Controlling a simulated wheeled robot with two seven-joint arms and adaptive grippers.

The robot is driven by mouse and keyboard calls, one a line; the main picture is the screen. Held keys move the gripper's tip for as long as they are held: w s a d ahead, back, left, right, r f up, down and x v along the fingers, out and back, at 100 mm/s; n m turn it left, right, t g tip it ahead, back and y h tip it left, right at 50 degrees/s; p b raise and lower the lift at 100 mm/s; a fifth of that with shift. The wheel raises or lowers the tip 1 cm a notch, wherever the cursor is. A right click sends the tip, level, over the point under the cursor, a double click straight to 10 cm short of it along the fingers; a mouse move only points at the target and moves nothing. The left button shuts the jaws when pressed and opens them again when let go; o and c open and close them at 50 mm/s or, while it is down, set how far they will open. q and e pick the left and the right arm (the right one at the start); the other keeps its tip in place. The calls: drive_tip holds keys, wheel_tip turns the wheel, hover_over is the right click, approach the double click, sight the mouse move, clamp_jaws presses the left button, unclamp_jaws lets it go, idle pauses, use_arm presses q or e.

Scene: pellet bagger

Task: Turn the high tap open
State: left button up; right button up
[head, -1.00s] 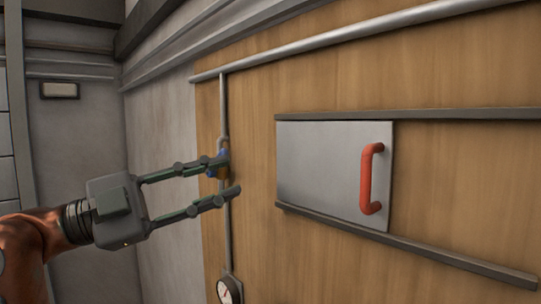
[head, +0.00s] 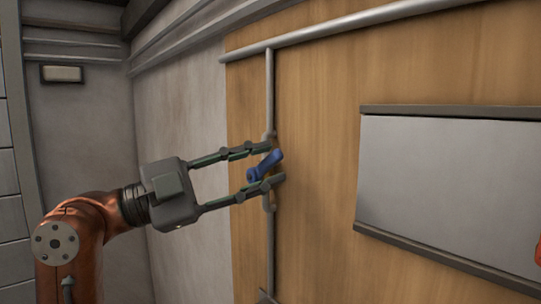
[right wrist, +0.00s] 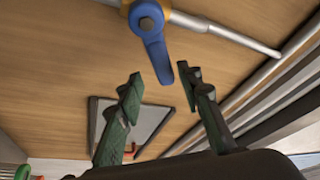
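The high tap has a blue lever (head: 262,168) on a thin vertical grey pipe (head: 269,90) on the wooden wall. In the head view the lever is tilted, its upper end to the right. My right gripper (head: 272,164) is open, one finger above the lever and one below. In the right wrist view the blue lever (right wrist: 155,48) points down the picture, its tip close to the gap between the open fingertips (right wrist: 160,82). I see no clear contact between fingers and lever. My left gripper is not in view.
A grey sliding panel (head: 440,180) between two dark rails lies right of the tap; its red handle (head: 538,250) is cut off at the edge. A horizontal pipe (head: 350,28) runs above. A grey wall (head: 180,110) stands to the left. The wood around the tap is clear.

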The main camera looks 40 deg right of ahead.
sight(262, 164)
drive_tip(key=shift+d+r, duration=0.2)
drive_tip(key=shift+d, duration=0.5)
drive_tip(key=shift+w+d+f+p, duration=0.15)
drive_tip(key=shift+w+d+p, duration=0.35)
drive_tip(key=shift+w, duration=0.35)
drive_tip(key=shift+s, duration=0.55)
drive_tip(key=shift+c, duration=0.5)
drive_tip(key=shift+w, duration=0.35)
drive_tip(key=c, duration=0.3)
drive_tip(key=shift+c, duration=1.6)
drive_tip(key=shift+s, duration=0.1)
clamp_jaws()
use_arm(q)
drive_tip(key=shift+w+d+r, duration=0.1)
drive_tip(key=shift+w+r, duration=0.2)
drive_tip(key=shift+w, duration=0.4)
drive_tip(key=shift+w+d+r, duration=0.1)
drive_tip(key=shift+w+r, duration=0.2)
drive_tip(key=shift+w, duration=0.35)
